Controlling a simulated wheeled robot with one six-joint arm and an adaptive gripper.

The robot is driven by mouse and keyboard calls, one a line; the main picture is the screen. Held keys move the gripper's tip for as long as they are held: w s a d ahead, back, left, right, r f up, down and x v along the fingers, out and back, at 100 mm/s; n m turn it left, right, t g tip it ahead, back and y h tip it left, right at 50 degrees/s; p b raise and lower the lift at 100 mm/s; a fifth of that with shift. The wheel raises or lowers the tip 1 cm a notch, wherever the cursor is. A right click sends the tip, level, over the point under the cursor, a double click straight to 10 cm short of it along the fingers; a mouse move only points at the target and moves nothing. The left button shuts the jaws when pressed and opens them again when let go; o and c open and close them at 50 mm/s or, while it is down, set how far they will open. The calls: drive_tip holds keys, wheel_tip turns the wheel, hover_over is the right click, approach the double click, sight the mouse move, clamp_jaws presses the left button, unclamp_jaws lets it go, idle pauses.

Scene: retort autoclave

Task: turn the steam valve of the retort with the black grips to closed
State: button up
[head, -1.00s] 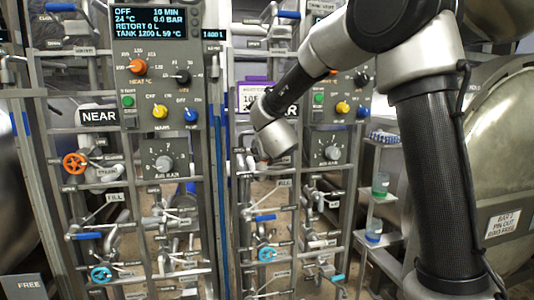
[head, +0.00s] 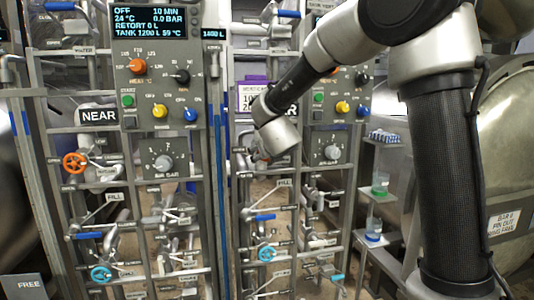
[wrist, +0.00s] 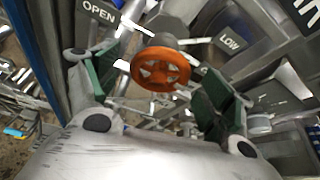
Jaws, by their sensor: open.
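An orange handwheel (wrist: 161,69) on a grey stem is in the middle of the wrist view. My gripper (wrist: 156,72) is open, its two green-padded fingers spread to the left and right of the wheel. I see gaps between the wheel and both pads. An OPEN label (wrist: 101,11) is up left of the wheel and a LOW label (wrist: 229,43) is up right. In the head view, my wrist hides this wheel at the right-hand panel. Another orange handwheel (head: 75,163) is on the left panel, marked NEAR. No black grips can be made out.
Pipes and levers crowd both panels. The left control box (head: 160,65) reads OFF and 0.0 BAR. Blue handwheels (head: 101,274) sit lower down. A shelf with bottles (head: 380,185) and a large metal door (head: 500,160) are at the right.

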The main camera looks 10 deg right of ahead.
drive_tip(key=d+v, duration=0.1)
drive_tip(key=v, duration=0.8)
drive_tip(key=shift+s+a, duration=0.45)
drive_tip(key=shift+a, duration=0.05)
drive_tip(key=shift+r, duration=0.15)
